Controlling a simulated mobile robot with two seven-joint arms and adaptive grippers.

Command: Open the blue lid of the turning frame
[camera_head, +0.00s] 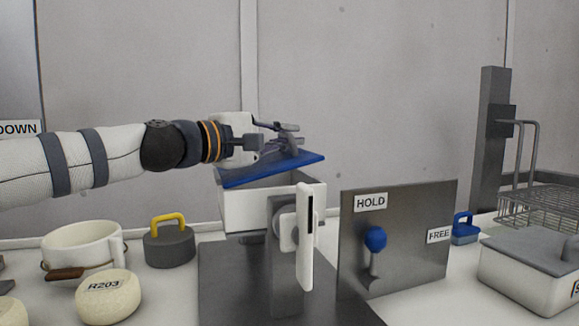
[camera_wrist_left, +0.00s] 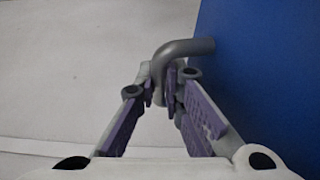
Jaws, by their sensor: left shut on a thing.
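The blue lid (camera_head: 270,172) sits tilted over the white box (camera_head: 250,208) of the turning frame (camera_head: 284,255). A gap shows between lid and box rim, wider toward the right. My left gripper (camera_head: 286,138) is above the lid, shut on its grey handle. In the left wrist view the gripper fingers (camera_wrist_left: 163,90) close around the grey bent handle (camera_wrist_left: 188,48), with the blue lid (camera_wrist_left: 265,70) at the right. The inside of the box is mostly hidden. My right gripper is not in view.
A dark panel (camera_head: 415,240) marked HOLD and FREE carries a blue-knobbed lever (camera_head: 375,239) standing at the HOLD side. A white pot (camera_head: 85,243), yellow-handled weight (camera_head: 169,246) and R203 cheese (camera_head: 108,297) stand left. A wire basket (camera_head: 535,205) and lidded tub (camera_head: 520,278) are right.

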